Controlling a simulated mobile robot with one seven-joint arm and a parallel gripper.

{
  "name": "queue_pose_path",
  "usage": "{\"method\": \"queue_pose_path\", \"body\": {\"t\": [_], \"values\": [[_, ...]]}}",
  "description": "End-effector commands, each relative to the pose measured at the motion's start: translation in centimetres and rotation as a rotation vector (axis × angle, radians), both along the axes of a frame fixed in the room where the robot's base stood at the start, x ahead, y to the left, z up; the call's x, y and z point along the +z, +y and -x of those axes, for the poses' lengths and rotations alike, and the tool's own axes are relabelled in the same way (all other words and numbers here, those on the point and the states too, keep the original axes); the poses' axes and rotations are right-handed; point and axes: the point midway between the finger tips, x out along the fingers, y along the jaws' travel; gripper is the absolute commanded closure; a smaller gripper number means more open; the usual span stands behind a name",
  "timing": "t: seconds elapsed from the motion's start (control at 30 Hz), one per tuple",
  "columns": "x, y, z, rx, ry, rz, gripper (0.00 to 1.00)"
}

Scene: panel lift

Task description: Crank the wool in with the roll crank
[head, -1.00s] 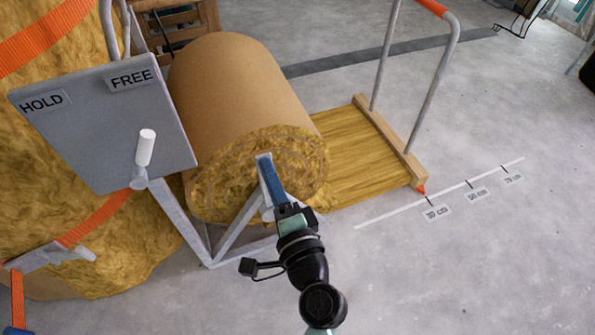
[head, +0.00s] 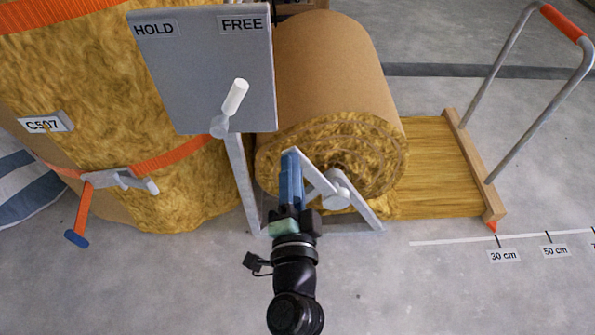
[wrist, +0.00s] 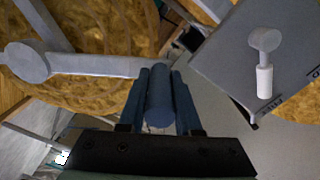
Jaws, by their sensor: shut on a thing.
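My gripper (head: 291,180) is shut on the blue grip of the roll crank (wrist: 160,98). In the head view, the crank's pale arm (head: 318,176) runs from the gripper down right to its hub (head: 336,190) at the roll's end. The wool roll (head: 330,70) has a brown outer face and a yellow spiral end. A flat wool strip (head: 435,170) runs right from it to a wooden bar (head: 472,160). The bar's red pointer (head: 492,228) is by the 30 cm mark (head: 503,256). My gripper hides much of the grip in the head view.
A grey plate (head: 205,70) reads HOLD and FREE; its white-handled lever (head: 235,97) leans towards FREE. A strapped wool bale (head: 90,80) stands at left, with a strap buckle (head: 120,180). A grey hoop handle (head: 530,100) rises from the bar. Floor in front is clear.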

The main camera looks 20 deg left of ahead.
Motion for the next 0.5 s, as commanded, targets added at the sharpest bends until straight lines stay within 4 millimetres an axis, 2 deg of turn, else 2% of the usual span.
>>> {"method": "queue_pose_path", "body": {"t": [0.03,0.3,0.33,0.47,0.5], "values": [[-0.13,0.55,0.15,0.014,0.005,-0.001,1.0],[-0.14,0.57,0.13,0.015,0.005,-0.002,1.0],[-0.14,0.57,0.12,0.015,0.005,-0.002,0.62],[-0.1,0.41,0.07,0.011,0.004,-0.002,0.39],[-0.09,0.36,0.07,0.01,0.004,-0.002,0.38]]}}
